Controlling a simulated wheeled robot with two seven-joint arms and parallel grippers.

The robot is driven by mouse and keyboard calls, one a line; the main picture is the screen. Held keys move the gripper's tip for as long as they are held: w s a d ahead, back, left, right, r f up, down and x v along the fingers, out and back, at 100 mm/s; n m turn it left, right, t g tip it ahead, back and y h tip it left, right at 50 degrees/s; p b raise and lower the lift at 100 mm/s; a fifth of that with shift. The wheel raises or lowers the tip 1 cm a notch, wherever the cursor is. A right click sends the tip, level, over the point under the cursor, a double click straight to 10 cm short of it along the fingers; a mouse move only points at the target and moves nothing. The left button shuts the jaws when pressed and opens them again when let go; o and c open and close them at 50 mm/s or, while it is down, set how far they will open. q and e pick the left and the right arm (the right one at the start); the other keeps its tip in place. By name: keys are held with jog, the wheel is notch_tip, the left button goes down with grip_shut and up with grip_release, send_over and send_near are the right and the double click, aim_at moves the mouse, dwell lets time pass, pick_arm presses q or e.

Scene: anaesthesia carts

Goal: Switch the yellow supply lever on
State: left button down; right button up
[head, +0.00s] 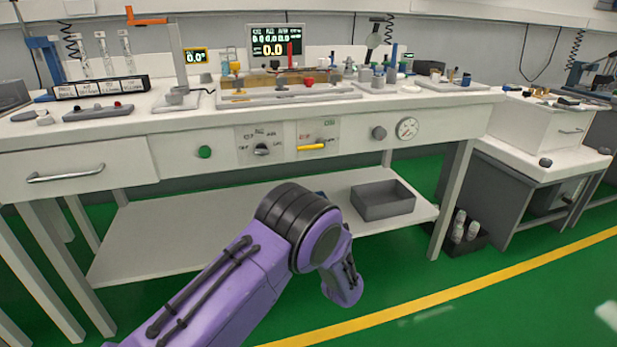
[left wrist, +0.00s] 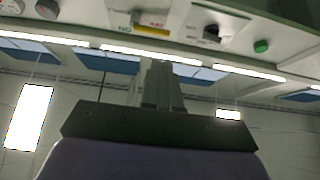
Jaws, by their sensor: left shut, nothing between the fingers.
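The yellow supply lever (head: 311,147) lies roughly horizontal on a small labelled plate (head: 318,133) on the front face of the workbench. The plate has red and green lettering, too small to read surely. The left wrist view shows the lever (left wrist: 152,31) inverted, at the top, beyond my fingers. My left gripper (left wrist: 162,68) is shut and empty, its fingertips apart from the lever. In the head view my purple left arm reaches up below the lever and its gripper is hidden. My right gripper is in neither view.
A selector knob (head: 261,150) and green button (head: 204,152) sit left of the lever; a grey knob (head: 378,132) and gauge (head: 407,128) sit right. The bench top (head: 440,100) overhangs the panel. A grey bin (head: 383,201) stands on the lower shelf (head: 160,235).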

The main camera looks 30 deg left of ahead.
pick_arm(q)
jog(key=shift+a+r, duration=0.1)
jog(key=shift+r, duration=0.05)
jog(key=b+x, duration=0.2)
jog(key=x, duration=1.1)
jog(key=shift+w+a, duration=0.25)
jog(key=shift+w, duration=0.05)
jog(key=shift+r, duration=0.15)
